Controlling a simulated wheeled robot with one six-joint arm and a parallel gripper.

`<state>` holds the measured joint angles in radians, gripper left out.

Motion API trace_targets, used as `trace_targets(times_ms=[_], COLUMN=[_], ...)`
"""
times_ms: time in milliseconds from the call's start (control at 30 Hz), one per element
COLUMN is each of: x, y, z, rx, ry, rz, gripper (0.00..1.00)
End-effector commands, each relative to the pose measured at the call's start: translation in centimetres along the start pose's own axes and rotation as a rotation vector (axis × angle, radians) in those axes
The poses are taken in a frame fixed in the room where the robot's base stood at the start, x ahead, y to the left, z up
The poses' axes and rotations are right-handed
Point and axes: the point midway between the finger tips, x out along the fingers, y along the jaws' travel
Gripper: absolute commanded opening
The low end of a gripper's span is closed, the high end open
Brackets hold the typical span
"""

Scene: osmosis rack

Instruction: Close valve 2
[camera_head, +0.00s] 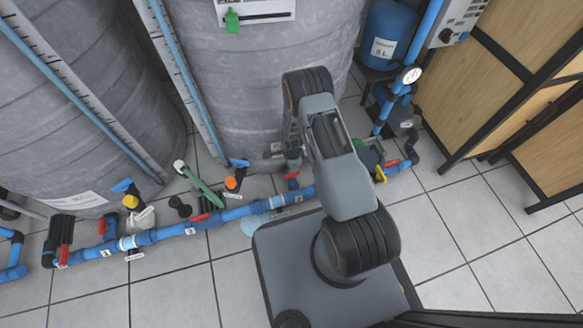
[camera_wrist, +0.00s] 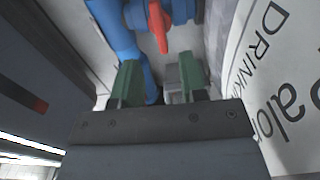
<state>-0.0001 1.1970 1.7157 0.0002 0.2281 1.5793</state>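Several valves sit along the blue floor pipe (camera_head: 235,213) in the head view; their tags are too small to read, so I cannot tell which is valve 2. A red valve handle (camera_head: 292,177) shows just below the end of my arm. In the wrist view, a red handle (camera_wrist: 160,27) on blue pipework (camera_wrist: 117,35) lies ahead of my gripper (camera_wrist: 160,82). Its two green fingers are apart, with nothing visibly clamped between them. The red handle is beyond the fingertips, not touching. In the head view my arm mostly hides the gripper.
Large grey tanks (camera_head: 255,90) stand behind the pipe. Other red handles (camera_head: 108,226), blue handles (camera_head: 238,164) and a green hose (camera_head: 203,187) crowd the floor line. A white lettered surface (camera_wrist: 285,80) is close on the right in the wrist view. Wooden panels (camera_head: 490,70) stand at right.

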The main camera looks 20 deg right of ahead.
Motion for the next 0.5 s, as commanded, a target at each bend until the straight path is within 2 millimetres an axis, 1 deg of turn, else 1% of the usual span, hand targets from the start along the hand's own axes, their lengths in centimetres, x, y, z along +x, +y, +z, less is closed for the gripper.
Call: trace_targets(times_ms=[33, 200, 333, 500], x=[-1.5, -4.0, -5.2, -5.9], y=[0.0, 0.0, 0.0, 0.0], z=[0.0, 0.0, 0.0, 0.0], rx=[0.0, 0.0, 0.0, 0.0], ry=[0.0, 0.0, 0.0, 0.0], rz=[-0.001, -0.001, -0.001, 0.001], gripper=[0.39, 0.39, 0.39, 0.39])
